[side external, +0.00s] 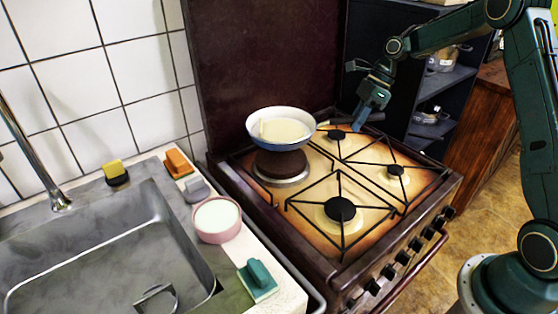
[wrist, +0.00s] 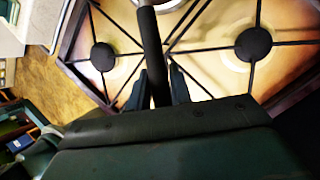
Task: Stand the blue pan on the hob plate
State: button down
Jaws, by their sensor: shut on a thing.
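The blue pan (side external: 258,140) has a white inside with a pale cream thing in it. In the side external view it is level over the dark hob plate (side external: 281,165) at the cooker's back left. The pan hides the plate's top, and I cannot tell whether they touch. My gripper (side external: 362,115) is right of the pan, shut on its handle. In the wrist view the dark handle (wrist: 150,45) runs between the two fingers of my gripper (wrist: 157,88).
Black grates and burners (side external: 341,209) cover the rest of the cooker top. A dark upright panel (side external: 265,60) stands behind. To the left are a sink (side external: 110,240), a pink bowl (side external: 218,232) and several sponges or brushes, including a teal one (side external: 258,280). Dark shelves (side external: 440,90) stand at the back right.

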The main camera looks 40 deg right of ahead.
notch_tip(320, 180, down, 6)
jog(key=shift+f, duration=0.15)
dwell(0.7)
jog(key=shift+f, duration=0.6)
dwell(1.6)
jog(key=c, duration=1.2)
grip_release()
jog(key=shift+f, duration=0.1)
jog(key=shift+d+r, duration=0.1)
jog(key=shift+r, duration=0.1)
jog(key=shift+v, duration=3.8)
jog(key=shift+r, duration=0.2)
